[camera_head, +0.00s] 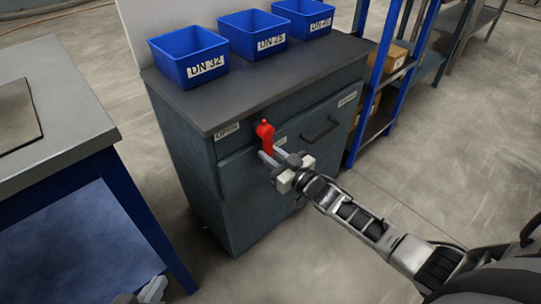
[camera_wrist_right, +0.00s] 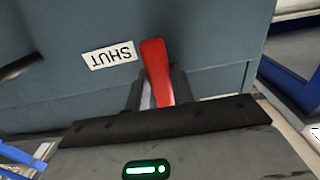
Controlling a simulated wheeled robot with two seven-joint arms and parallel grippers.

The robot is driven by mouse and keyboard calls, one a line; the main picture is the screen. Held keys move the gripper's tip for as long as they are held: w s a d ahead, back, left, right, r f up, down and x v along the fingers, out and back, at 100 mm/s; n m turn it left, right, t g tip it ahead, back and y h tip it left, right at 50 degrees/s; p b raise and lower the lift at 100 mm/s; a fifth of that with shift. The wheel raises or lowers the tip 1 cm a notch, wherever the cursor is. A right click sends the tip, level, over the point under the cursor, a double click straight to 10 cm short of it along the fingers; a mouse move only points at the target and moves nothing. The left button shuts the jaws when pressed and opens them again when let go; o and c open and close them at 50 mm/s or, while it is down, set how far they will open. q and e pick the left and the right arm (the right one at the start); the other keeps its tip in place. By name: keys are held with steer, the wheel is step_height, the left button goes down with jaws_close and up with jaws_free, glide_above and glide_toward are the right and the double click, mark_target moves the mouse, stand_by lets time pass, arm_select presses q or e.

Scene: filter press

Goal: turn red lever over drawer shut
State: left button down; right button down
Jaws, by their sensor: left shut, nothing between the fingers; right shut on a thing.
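The red lever (camera_head: 265,133) is on the upper front of the grey cabinet (camera_head: 255,195), between an OPEN label (camera_head: 227,130) on its left and a partly hidden label (camera_head: 281,140) on its right. In the right wrist view the lever (camera_wrist_right: 154,62) stands beside a SHUT label (camera_wrist_right: 109,55), which appears upside down. My right gripper (camera_head: 275,156) is shut on the lever, with a finger on each side in the wrist view (camera_wrist_right: 158,90). The lever's lower end is hidden by the gripper. My left gripper (camera_head: 152,290) is shut and empty, partly visible at the bottom edge.
The drawer has a dark handle (camera_head: 320,127) right of the lever and looks closed. Blue bins (camera_head: 188,57) stand on the cabinet top. A workbench (camera_head: 60,100) is at left, and a blue-framed shelf (camera_head: 390,85) is at right. The floor ahead is clear.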

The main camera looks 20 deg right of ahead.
arm_select(q)
steer(key=shift+r, duration=0.1)
arm_select(e)
steer(key=shift+d, duration=0.1)
arm_select(q)
steer(key=shift+w, duration=0.1)
arm_select(e)
steer(key=c, duration=1.2)
jaws_free()
steer(key=shift+s+d, duration=0.15)
steer(key=shift+s, duration=0.35)
arm_select(q)
steer(key=p, duration=0.2)
steer(key=s+a+g+p, duration=0.1)
steer(key=shift+a+r+y+p, duration=0.1)
steer(key=shift+r+y+p, duration=0.15)
steer(key=shift+y+p, duration=0.15)
arm_select(e)
steer(key=v, duration=1.5)
arm_select(q)
steer(key=shift+w+r, duration=0.15)
arm_select(e)
steer(key=shift+w+r, duration=0.1)
steer(key=shift+r, duration=0.05)
